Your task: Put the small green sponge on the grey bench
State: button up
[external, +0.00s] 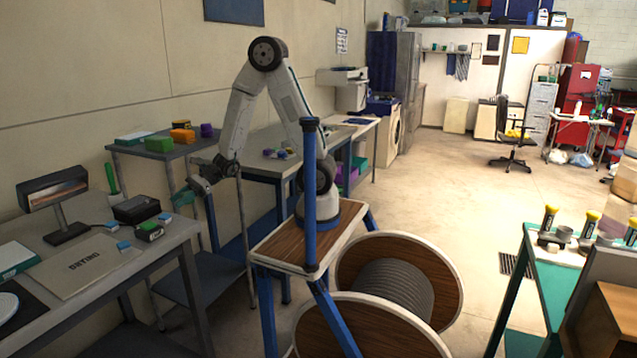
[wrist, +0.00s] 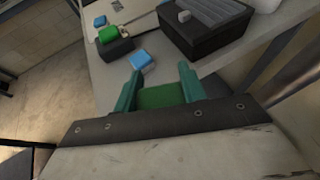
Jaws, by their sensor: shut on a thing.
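My gripper (external: 184,199) has teal fingers and hangs near the far right corner of the grey bench (external: 185,232) at the left. In the wrist view my gripper (wrist: 160,74) is shut on the small green sponge (wrist: 160,96), which sits between the two fingers. The sponge is in the air by the bench edge; in the external view I cannot make it out from the teal fingers. The grey bench top also shows in the wrist view (wrist: 108,82), just beyond the fingertips.
A raised shelf (external: 128,151) holds green, orange and purple things. A cable reel (external: 400,285) stands right.

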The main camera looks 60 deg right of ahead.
jog(key=s+a, duration=0.1)
jog(key=a, duration=0.3)
jog(key=s+a+r+n+g, duration=0.1)
jog(key=a, duration=0.4)
jog(key=s+a+r+n+g, duration=0.1)
jog(key=a, duration=0.4)
jog(key=shift+s+r+y, duration=0.1)
jog(key=shift+s+y, duration=0.2)
jog(key=shift+y, duration=0.1)
jog(key=s+a+g, duration=0.1)
jog(key=s+a, duration=0.1)
jog(key=a, duration=0.2)
jog(key=s+a+n+g, duration=0.1)
jog(key=s+a, duration=0.1)
jog(key=a, duration=0.2)
jog(key=s+a+n+g, duration=0.1)
jog(key=s+a, duration=0.1)
jog(key=a, duration=0.2)
jog(key=shift+a+r, duration=0.3)
jog(key=shift+r, duration=0.05)
send_over(76, 266)
jog(key=s+d, duration=0.1)
jog(key=shift+s+f, duration=0.1)
jog(key=shift+f, duration=0.6)
jog(key=shift+w+a, duration=0.55)
jog(key=shift+w, duration=0.1)
jog(key=shift+f, duration=1.8)
jog(key=shift+f, duration=0.15)
jog(key=o, duration=0.9)
jog(key=shift+o, duration=0.2)
